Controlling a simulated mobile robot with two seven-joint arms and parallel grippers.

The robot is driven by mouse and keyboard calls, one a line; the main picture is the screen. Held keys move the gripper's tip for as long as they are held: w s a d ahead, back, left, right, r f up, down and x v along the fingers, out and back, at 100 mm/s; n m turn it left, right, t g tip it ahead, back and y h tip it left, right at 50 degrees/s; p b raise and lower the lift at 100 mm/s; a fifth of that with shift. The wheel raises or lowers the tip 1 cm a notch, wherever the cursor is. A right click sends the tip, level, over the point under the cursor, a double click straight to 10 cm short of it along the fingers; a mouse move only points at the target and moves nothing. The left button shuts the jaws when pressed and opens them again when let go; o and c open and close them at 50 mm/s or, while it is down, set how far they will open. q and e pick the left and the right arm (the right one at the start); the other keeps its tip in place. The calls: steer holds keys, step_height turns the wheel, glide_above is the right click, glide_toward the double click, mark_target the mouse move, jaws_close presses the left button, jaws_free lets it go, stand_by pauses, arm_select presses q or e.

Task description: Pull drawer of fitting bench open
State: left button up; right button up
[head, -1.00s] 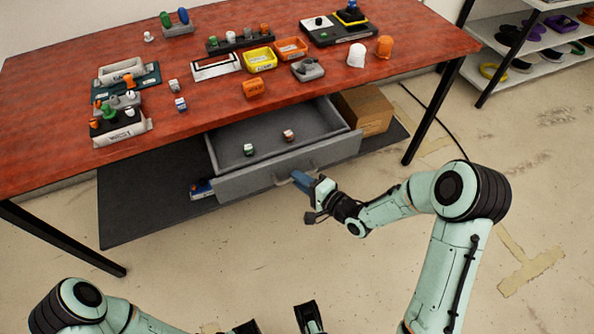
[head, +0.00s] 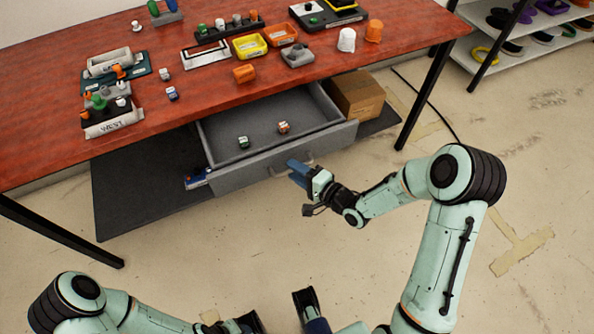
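The fitting bench (head: 215,100) has a red-brown top and fills the upper part of the head view. Its grey drawer (head: 290,108) stands well out from under the top, with its inside in view. Two small items, one with a green part (head: 243,142) and one with a reddish part (head: 284,127), lie in it. The drawer's handle (head: 276,171) is on the front panel. My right gripper (head: 297,172) has its blue fingers right at the handle's right end; contact and finger gap are unclear. My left gripper (head: 316,326) is only partly visible at the bottom edge.
A cardboard box (head: 357,95) stands right of the drawer on a dark mat (head: 140,190). The bench top holds several trays, bins and small parts. A shelf rack (head: 520,45) stands at the upper right. The floor in front of the drawer is mostly clear.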

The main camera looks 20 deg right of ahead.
steer(key=p+v, duration=0.1)
steer(key=v, duration=1.2)
steer(key=shift+s+p, duration=0.2)
steer(key=shift+p, duration=0.15)
steer(key=shift+r, duration=0.15)
steer(key=s+a+f+n+g+h+p, duration=0.1)
steer(key=a+f+n+g+p, duration=0.15)
steer(key=f, duration=0.35)
steer(key=s+a+f+n+g+h+p, duration=0.1)
steer(key=s+a+f+g+h+p, duration=0.1)
steer(key=f+g+p, duration=0.3)
steer(key=s+a+f+n+g+p, duration=0.1)
steer(key=s+a+f+n+g, duration=0.2)
steer(key=s, duration=0.4)
steer(key=s+a+f+n+g+p, duration=0.1)
steer(key=s+a+f+n+g, duration=0.2)
steer(key=s, duration=0.4)
steer(key=shift+a+f+g, duration=0.5)
steer(key=shift+a+g, duration=0.35)
steer(key=shift+g, duration=0.2)
